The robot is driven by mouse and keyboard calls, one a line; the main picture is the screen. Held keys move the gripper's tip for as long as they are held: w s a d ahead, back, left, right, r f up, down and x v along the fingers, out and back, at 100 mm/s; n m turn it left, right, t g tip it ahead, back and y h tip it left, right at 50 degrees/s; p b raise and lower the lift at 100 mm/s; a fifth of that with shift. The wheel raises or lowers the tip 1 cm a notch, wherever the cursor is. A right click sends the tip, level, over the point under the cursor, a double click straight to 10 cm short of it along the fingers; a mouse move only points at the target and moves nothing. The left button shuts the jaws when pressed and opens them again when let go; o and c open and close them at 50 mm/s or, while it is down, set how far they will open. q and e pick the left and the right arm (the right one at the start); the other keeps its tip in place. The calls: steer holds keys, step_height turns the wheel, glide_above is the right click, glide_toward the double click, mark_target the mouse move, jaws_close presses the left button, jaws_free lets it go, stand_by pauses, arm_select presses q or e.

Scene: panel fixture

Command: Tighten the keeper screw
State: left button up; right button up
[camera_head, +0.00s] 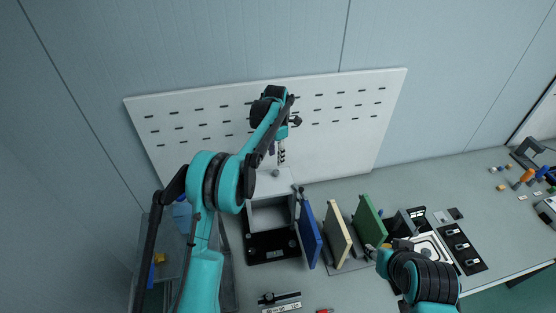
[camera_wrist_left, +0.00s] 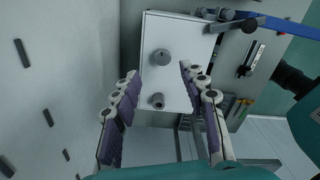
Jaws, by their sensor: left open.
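A light grey box (camera_head: 268,217) with an open front stands below the pegboard, with a small round grey knob (camera_head: 275,173) on its top. In the left wrist view its pale top plate (camera_wrist_left: 185,80) carries two round grey knobs, an upper one (camera_wrist_left: 161,58) and a lower one (camera_wrist_left: 157,101). I cannot tell which is the keeper screw. My left gripper (camera_head: 281,158) is above the box top, pointing down. Its fingers (camera_wrist_left: 158,78) are spread to either side of the knobs, open and empty. My right gripper (camera_head: 376,252) is low near the green panel; its fingers are too small to read.
A white slotted pegboard (camera_head: 335,120) stands behind. Blue (camera_head: 309,235), cream (camera_head: 338,233) and green (camera_head: 370,220) panels stand upright right of the box. A black-and-silver tool (camera_head: 279,298) lies in front. Bare table (camera_head: 440,190) shows at the back right.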

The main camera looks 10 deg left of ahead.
mark_target(276, 171)
arm_select(q)
steer(key=f, duration=0.7)
steer(key=shift+s+p, duration=0.2)
steer(key=shift+p, duration=0.15)
steer(key=shift+s, duration=0.1)
jaws_close()
